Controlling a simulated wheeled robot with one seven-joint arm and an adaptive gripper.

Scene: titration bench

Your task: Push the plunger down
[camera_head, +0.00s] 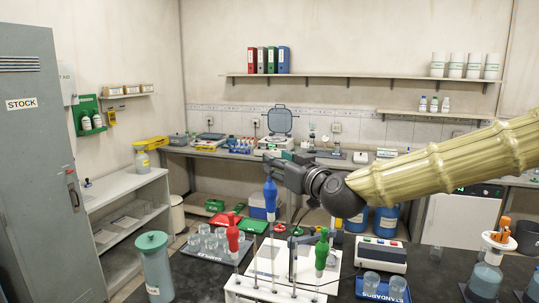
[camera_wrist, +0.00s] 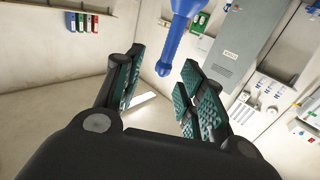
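A blue pipette filler (camera_head: 270,196) stands upright on a thin pipette at the white rack (camera_head: 262,284). Its narrow upper end is the likely plunger, but detail is too small to be sure. My gripper (camera_head: 275,167) is at the top of this blue filler, with the arm coming in from the right. In the wrist view, the blue filler (camera_wrist: 180,35) shows between and beyond the fingertips of my gripper (camera_wrist: 163,72), its narrow end toward me. The fingers are apart with a clear gap. Whether a finger touches the filler cannot be told.
A red filler (camera_head: 233,232) and a green filler (camera_head: 321,253) stand close by. Beakers on a tray (camera_head: 186,250) are to the left. A white instrument (camera_head: 382,254) and a blue tray (camera_head: 366,292) are to the right. An orange-topped bottle (camera_head: 486,278) stands far right.

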